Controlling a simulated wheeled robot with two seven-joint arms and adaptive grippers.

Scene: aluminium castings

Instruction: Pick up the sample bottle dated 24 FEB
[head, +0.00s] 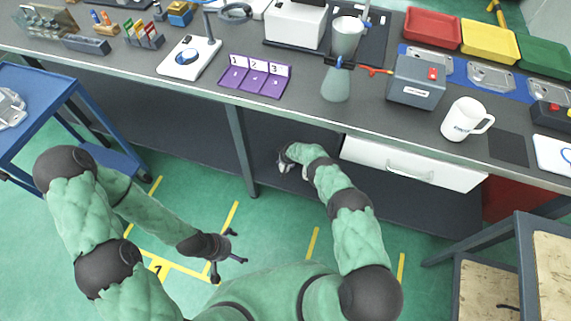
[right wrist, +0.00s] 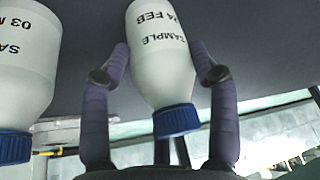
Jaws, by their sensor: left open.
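In the right wrist view, a white sample bottle (right wrist: 160,60) with a blue cap (right wrist: 176,121) carries a label reading SAMPLE and 24 FEB. It appears cap-down in that picture, between the two fingers of my right gripper (right wrist: 160,62). The fingers lie close along both sides; whether they press on it is unclear. A second white bottle (right wrist: 25,65), labelled 03 M and cut off by the frame, stands to the left, apart from the fingers. In the head view, my right gripper (head: 287,160) reaches under the bench, and the bottles are hidden. My left gripper (head: 228,252) is open and empty above the floor.
The bench (head: 330,125) runs above my right gripper, with a white drawer (head: 410,163) just right of it and a bench leg (head: 242,150) to its left. A blue cart (head: 55,105) stands at the left, and a wooden-topped stand (head: 553,270) at the right.

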